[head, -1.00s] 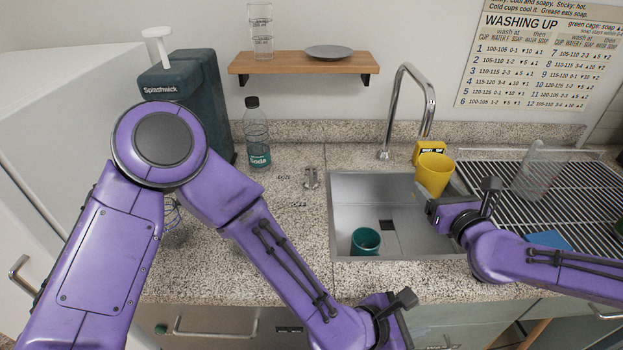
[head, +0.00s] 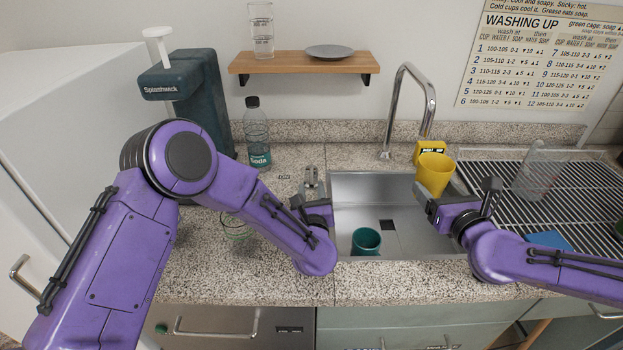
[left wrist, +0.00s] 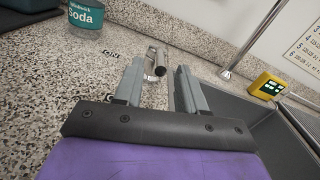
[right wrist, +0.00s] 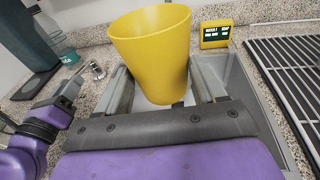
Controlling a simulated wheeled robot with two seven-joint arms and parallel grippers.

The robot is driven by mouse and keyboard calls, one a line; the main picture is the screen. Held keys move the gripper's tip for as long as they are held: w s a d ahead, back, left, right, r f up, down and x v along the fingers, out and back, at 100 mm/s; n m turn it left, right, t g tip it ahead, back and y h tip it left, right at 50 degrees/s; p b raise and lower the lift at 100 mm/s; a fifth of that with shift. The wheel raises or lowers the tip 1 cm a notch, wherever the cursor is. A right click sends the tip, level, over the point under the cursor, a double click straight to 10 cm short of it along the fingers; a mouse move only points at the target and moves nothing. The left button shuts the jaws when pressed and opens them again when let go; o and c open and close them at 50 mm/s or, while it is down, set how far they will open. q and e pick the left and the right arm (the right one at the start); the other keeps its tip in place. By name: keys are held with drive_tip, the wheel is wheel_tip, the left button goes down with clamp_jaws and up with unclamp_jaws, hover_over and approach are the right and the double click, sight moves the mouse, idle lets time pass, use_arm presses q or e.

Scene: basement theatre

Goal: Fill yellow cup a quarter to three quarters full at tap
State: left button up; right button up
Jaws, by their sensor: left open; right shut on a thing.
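The yellow cup (head: 434,174) is held upright over the right part of the sink by my right gripper (head: 426,200), which is shut on it. The cup (right wrist: 152,50) fills the middle of the right wrist view between the fingers; its inside is not clearly visible. The tap's tall curved spout (head: 428,98) rises behind the sink, left of and behind the cup. A small metal tap lever (head: 312,180) stands on the counter left of the sink. My left gripper (head: 310,192) is open and empty just in front of the lever; the lever (left wrist: 155,62) shows between and beyond its fingers.
A teal cup (head: 366,241) stands in the sink (head: 345,200). A yellow meter (head: 430,148) sits behind the yellow cup. A soda bottle (head: 257,135) and the Splashwick dispenser (head: 205,100) stand at left. A drying rack (head: 580,190) lies right.

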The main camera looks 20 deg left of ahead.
sight(311, 173)
use_arm(q)
drive_tip(key=x, duration=0.5)
drive_tip(key=shift+w, duration=0.25)
clamp_jaws()
drive_tip(key=shift+s+a+m+t+h, duration=0.1)
drive_tip(key=shift+a+m+t+h, duration=0.3)
drive_tip(key=shift+m+h, duration=0.6)
drive_tip(key=shift+a, duration=0.1)
unclamp_jaws()
